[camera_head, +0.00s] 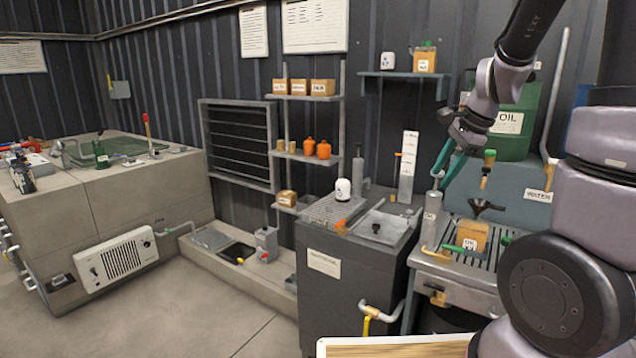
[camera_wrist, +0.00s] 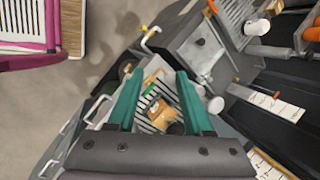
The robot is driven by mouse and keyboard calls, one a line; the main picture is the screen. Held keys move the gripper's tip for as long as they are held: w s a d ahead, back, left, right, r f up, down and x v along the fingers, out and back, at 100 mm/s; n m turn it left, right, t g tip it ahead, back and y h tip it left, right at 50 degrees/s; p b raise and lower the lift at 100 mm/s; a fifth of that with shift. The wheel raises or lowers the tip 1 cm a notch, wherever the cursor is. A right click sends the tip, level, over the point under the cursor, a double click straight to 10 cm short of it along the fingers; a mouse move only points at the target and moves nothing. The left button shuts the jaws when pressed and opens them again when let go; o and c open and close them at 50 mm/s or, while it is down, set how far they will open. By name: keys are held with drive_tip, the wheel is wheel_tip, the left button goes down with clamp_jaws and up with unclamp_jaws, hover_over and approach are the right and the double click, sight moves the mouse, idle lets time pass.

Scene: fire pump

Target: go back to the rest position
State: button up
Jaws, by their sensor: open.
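My gripper (camera_head: 450,165) has teal fingers and hangs above the slatted metal bench (camera_head: 450,268) at the right in the head view. Its fingers stand apart with nothing between them. In the wrist view my gripper (camera_wrist: 158,85) is also open, with the bench far below between its fingers. A dark funnel (camera_head: 486,206) shows just above the can. A grey cylinder (camera_head: 432,220) stands left of the can, below the fingers.
A dark cabinet (camera_head: 345,285) with a sink-like top stands left of the bench. A green oil tank (camera_head: 512,115) is behind my gripper. A wall shelf (camera_head: 400,75) holds a white container and an oil can. Open floor (camera_head: 215,310) lies at the left front.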

drive_tip(key=s+a+r+n+t, duration=0.1)
drive_tip(key=s+a+r+n, duration=0.1)
drive_tip(key=s+r+n, duration=0.4)
drive_tip(key=s+a+r+n+t, duration=0.2)
drive_tip(key=s+a+r+n, duration=0.1)
drive_tip(key=s+r+n, duration=0.3)
drive_tip(key=s+r, duration=0.2)
drive_tip(key=s, duration=0.2)
drive_tip(key=shift+a+r+n+t+h, duration=0.15)
drive_tip(key=shift+r+n+t+h, duration=0.15)
drive_tip(key=shift+r+h, duration=0.1)
idle(0.8)
